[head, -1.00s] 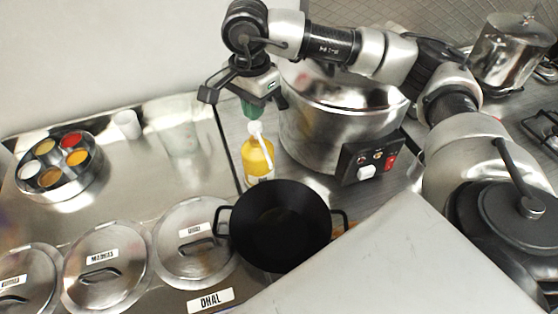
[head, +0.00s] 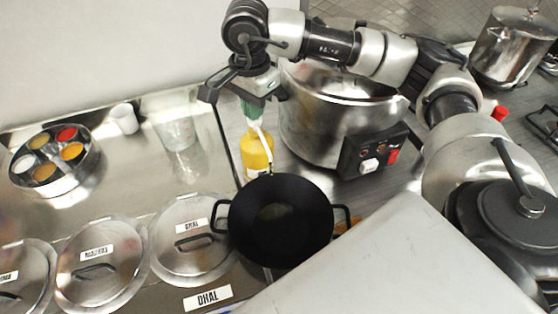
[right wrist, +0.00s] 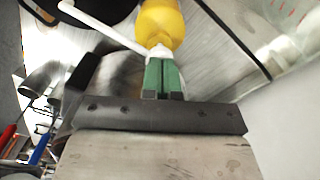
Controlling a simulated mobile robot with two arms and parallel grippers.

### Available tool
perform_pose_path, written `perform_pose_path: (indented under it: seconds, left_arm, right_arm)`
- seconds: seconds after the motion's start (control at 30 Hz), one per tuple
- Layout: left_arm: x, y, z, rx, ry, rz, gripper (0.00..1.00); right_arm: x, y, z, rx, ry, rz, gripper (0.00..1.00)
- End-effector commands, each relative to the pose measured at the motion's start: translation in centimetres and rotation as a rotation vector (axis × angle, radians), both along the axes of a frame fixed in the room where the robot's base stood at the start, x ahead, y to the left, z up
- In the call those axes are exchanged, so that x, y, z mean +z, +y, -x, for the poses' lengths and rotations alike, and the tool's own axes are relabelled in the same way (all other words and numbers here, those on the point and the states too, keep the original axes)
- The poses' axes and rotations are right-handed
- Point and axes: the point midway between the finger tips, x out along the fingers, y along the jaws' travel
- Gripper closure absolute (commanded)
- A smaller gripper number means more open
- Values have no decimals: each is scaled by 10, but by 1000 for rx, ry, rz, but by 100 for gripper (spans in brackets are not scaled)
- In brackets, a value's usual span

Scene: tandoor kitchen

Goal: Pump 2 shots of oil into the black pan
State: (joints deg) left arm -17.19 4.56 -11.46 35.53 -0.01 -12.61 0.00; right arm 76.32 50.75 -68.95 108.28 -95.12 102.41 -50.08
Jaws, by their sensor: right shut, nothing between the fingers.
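My right gripper (head: 252,108) points down directly over the pump top. Its green fingers (right wrist: 162,78) are shut with nothing between them, at or just above the white pump head (right wrist: 160,50); I cannot tell whether they touch it. A faint brownish patch shows on the pan's dark bottom. My left gripper is not in view.
A large steel cooker (head: 318,125) stands right of the bottle. Lidded steel containers (head: 190,238) line the counter left of the pan.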

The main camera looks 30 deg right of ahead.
Motion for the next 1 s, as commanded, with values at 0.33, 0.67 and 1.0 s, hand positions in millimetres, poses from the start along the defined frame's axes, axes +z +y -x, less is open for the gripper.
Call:
perform_pose_path:
  seconds: [0.33,0.67,1.0]
  left_arm:
    - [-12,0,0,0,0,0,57]
    - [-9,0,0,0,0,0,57]
    - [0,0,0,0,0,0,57]
  right_arm:
    - [-13,0,0,1,3,1,100]
    - [-10,0,1,1,7,2,100]
    - [11,0,1,1,5,0,100]
